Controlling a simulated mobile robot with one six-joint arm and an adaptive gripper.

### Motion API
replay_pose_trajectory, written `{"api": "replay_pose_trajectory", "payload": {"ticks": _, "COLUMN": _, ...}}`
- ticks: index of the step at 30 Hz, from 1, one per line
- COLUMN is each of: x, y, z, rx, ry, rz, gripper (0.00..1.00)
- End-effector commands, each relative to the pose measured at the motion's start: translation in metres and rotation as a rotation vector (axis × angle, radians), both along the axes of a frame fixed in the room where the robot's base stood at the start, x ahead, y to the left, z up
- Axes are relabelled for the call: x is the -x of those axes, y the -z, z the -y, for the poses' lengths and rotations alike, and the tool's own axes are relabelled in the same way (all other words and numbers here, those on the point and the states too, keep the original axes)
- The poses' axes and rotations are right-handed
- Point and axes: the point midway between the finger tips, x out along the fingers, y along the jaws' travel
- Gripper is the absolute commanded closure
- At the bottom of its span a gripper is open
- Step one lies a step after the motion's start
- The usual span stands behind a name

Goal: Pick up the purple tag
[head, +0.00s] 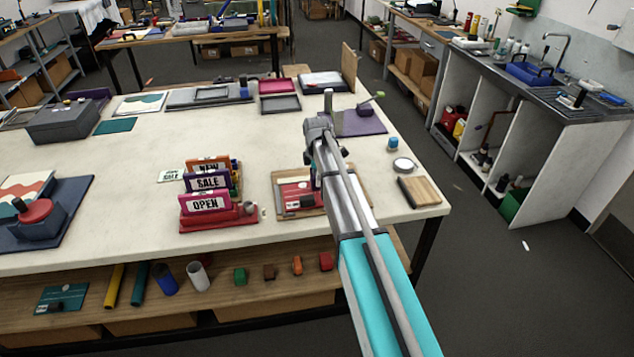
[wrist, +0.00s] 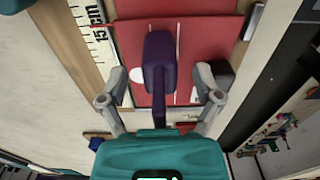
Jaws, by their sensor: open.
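The purple tag (head: 207,181), lettered SALE, stands in a red rack (head: 218,222) on the white table in the head view. An orange tag (head: 208,164) stands behind it and a pink OPEN tag (head: 205,202) in front. My gripper (wrist: 160,72) is open, with its fingers apart on either side of a dark purple handle-like piece (wrist: 160,55). I cannot tell if they touch it. Under it is a red sheet (wrist: 200,35) on a wooden board with a ruler. In the head view my arm largely hides the gripper, to the right of the tag rack.
The wooden board (head: 278,204) lies right of the rack. A small SALE card (head: 171,176) lies left of it. Another wooden block (head: 420,191) and a round tin (head: 403,165) are near the right edge. The table left of the rack has clear room.

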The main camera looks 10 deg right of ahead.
Motion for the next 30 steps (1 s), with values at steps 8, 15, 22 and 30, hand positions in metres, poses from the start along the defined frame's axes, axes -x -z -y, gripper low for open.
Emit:
{"api": "replay_pose_trajectory", "payload": {"ticks": 8, "x": 0.0000, "y": 0.0000, "z": -0.0002, "rx": 0.000, "ry": 0.000, "rz": 0.000, "gripper": 0.49}}
{"api": "replay_pose_trajectory", "payload": {"ticks": 15, "x": 0.0000, "y": 0.0000, "z": -0.0004, "rx": 0.000, "ry": 0.000, "rz": 0.000, "gripper": 0.93}}
{"api": "replay_pose_trajectory", "payload": {"ticks": 22, "x": 0.0000, "y": 0.0000, "z": -0.0005, "rx": 0.000, "ry": -0.001, "rz": 0.000, "gripper": 0.99}}
{"api": "replay_pose_trajectory", "payload": {"ticks": 30, "x": 0.0000, "y": -0.0050, "z": -0.0006, "rx": 0.000, "ry": -0.001, "rz": 0.000, "gripper": 0.99}}
